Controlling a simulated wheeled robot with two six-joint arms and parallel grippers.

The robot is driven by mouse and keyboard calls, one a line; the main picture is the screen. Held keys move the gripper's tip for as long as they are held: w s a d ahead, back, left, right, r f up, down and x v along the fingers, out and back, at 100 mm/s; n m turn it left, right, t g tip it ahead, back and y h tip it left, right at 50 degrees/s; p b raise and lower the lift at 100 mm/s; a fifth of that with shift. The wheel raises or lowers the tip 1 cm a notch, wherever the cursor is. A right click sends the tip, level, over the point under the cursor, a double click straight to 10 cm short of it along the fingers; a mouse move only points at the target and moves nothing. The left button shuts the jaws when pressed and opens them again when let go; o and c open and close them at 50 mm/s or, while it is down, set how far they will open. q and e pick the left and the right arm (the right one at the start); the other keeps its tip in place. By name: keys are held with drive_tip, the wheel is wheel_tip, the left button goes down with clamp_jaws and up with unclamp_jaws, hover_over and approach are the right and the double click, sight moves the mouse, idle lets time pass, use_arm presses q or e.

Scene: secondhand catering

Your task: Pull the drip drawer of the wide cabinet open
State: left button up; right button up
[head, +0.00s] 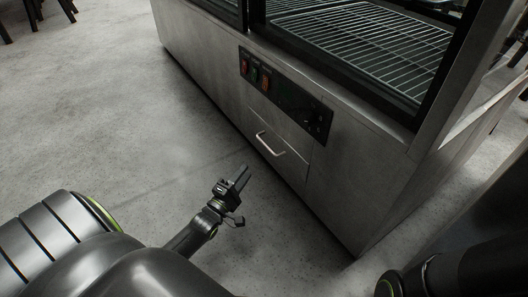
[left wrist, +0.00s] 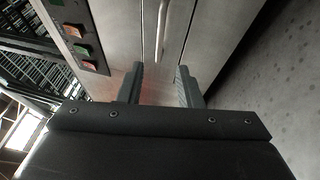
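The wide cabinet (head: 360,165) is grey metal with a glazed upper part. Its drip drawer (head: 284,140) sits low on the front, below the control panel, and looks flush with the cabinet face. The drawer's pale bar handle (head: 269,145) also shows in the left wrist view (left wrist: 161,30), ahead of the gap between my fingers. My left gripper (head: 240,177) is in front of the drawer, below and left of the handle in the head view. In the left wrist view its fingers (left wrist: 159,75) are apart with nothing between them. My right gripper is out of view.
A black control panel (head: 283,92) with red and green switches is just above the drawer. Wire racks (head: 360,40) show inside the cabinet. The concrete floor (head: 110,100) left of the cabinet is clear. Dark chair legs stand at the far top left.

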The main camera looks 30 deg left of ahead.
use_arm(q)
drive_tip(key=w+r+b, duration=0.2)
drive_tip(key=w+b, duration=0.3)
drive_tip(key=w, duration=0.6)
drive_tip(key=shift+w, duration=0.25)
clamp_jaws()
